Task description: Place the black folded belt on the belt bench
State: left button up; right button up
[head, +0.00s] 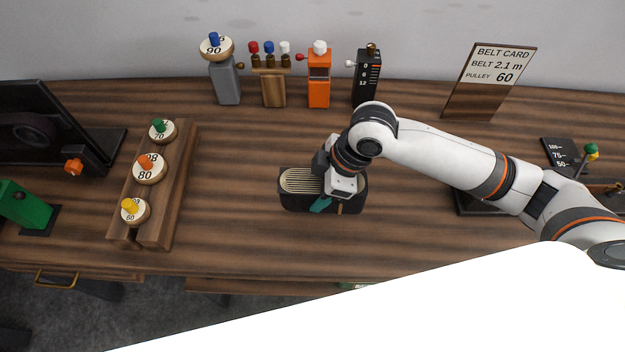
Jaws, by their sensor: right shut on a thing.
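The black folded belt (293,203) appears as a low dark oval piece with a cream ribbed area on top and a teal patch at its front. It is at the middle of the wooden belt bench (235,225). My right gripper (334,197) reaches down over its right half and is shut on it. The fingertips are mostly hidden by the wrist, and I cannot tell whether the belt touches the bench top. My left gripper is not in view.
A wooden rack (180,190) with several numbered pulleys stands at the left. An orange block (319,92), a black scale block (366,85) and a belt card (492,75) stand along the back. A black machine (40,130) is far left. Bench on both sides of the belt is clear.

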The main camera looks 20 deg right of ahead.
jog(key=shift+w+f, duration=0.1)
jog(key=shift+f, duration=0.15)
jog(key=f, duration=0.3)
jog(key=f+p, duration=0.1)
jog(key=shift+s+f, duration=0.3)
jog(key=shift+s, duration=0.1)
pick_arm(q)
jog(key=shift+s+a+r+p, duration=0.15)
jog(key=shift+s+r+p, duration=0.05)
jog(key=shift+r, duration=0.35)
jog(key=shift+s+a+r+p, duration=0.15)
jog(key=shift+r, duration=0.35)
pick_arm(e)
jog(key=shift+w+f, duration=0.15)
jog(key=shift+f, duration=2)
jog(key=shift+f, duration=0.1)
jog(key=o, duration=1.6)
jog(key=shift+f, duration=0.1)
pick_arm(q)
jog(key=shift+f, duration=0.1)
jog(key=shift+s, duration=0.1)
pick_arm(e)
jog(key=b+v, duration=0.1)
jog(key=v, duration=1.1)
jog(key=shift+b, duration=0.3)
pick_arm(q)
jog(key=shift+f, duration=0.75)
